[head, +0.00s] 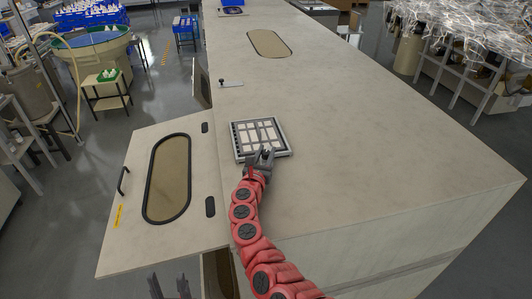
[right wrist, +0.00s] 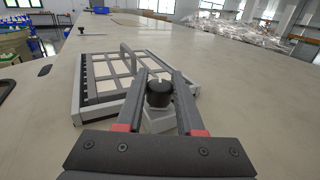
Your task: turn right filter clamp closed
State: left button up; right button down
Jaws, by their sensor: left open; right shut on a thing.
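The framed filter (head: 258,138), a pale grid in a grey frame, lies on the bench top; it also shows in the right wrist view (right wrist: 108,70). My right gripper (head: 264,154) is at the frame's near edge. In the right wrist view its two fingers (right wrist: 160,78) are shut on the black knob of the right filter clamp (right wrist: 158,94). A pale grey piece of the clamp shows below the knob between the fingers. The clamp is mostly hidden by the gripper in the head view. My left gripper (head: 169,289) is open and empty at the bottom left, below the bench top.
A second clamp (head: 231,84), a flat bar with a black knob, lies on the bench beyond the filter. An open door panel (head: 125,205) with an oval window stands out at the left. The bench top right of the filter is clear.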

jog(key=shift+s+d+f+n+y+b, duration=0.15)
jog(key=shift+f+n+y+b, duration=0.15)
jog(key=shift+n+y+b, duration=0.3)
jog(key=shift+r+t+y, duration=0.15)
jog(key=shift+t+y, duration=0.15)
jog(key=shift+y, duration=0.3)
jog(key=shift+r+n+y, duration=0.15)
jog(key=shift+n+y, duration=0.35)
jog(key=shift+y, duration=0.1)
jog(key=shift+n+y+p, duration=0.8)
jog(key=shift+y+p, duration=0.2)
jog(key=shift+y, duration=0.1)
jog(key=shift+f+n+y, duration=0.4)
jog(key=shift+n+y, duration=0.1)
jog(key=shift+y, duration=0.3)
jog(key=shift+a+r+n+y, duration=0.2)
jog(key=shift+r+n+y, duration=0.15)
jog(key=shift+y, duration=0.25)
jog(key=c, duration=0.5)
grip_release()
jog(key=shift+c, duration=0.2)
